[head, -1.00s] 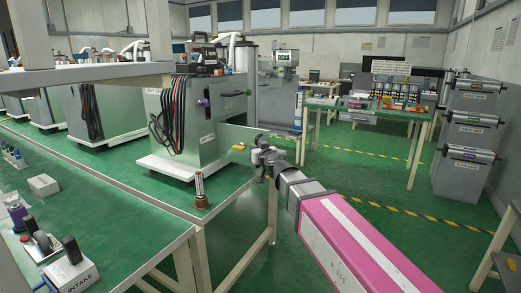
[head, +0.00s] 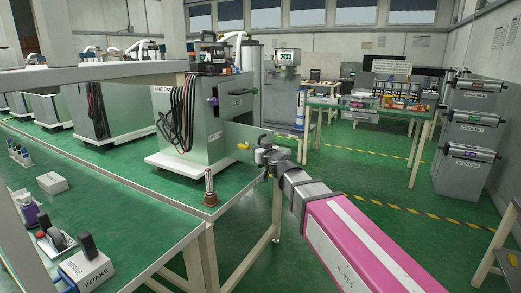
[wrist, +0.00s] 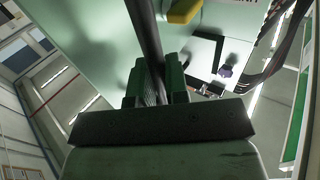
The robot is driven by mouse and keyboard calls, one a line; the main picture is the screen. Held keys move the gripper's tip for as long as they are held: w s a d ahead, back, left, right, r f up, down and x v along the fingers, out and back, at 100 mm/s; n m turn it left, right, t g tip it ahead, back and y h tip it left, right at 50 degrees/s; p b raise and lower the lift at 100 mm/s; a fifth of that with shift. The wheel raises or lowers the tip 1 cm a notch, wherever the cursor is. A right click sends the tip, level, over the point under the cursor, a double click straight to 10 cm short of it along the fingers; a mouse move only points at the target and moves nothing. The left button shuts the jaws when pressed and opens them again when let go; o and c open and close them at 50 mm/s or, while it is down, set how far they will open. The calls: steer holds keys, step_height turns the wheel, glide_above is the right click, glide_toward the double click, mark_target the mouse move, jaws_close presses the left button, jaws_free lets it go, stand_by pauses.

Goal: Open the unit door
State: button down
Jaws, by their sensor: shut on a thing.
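The unit (head: 190,125) is a grey cabinet on the green bench, with black cables on its left side and a purple knob (head: 213,101). Its pale door panel (head: 238,133) stands swung out to the right, with a yellow piece (head: 243,146) low on it. My gripper (head: 263,156) is at the panel's outer end. In the wrist view, my gripper (wrist: 159,82) is shut on a dark bar (wrist: 146,35) lying over the pale door panel (wrist: 85,35). The yellow piece (wrist: 183,11) and the purple knob (wrist: 225,71) also show there. Where the bar joins the door is hidden.
An intake box (head: 87,268) and small items lie at left.

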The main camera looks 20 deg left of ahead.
steer(key=c, duration=1.1)
jaws_free()
steer(key=shift+c, duration=0.2)
steer(key=shift+s, duration=0.1)
steer(key=v, duration=1)
steer(key=shift+s+d, duration=0.2)
steer(key=shift+d, duration=0.1)
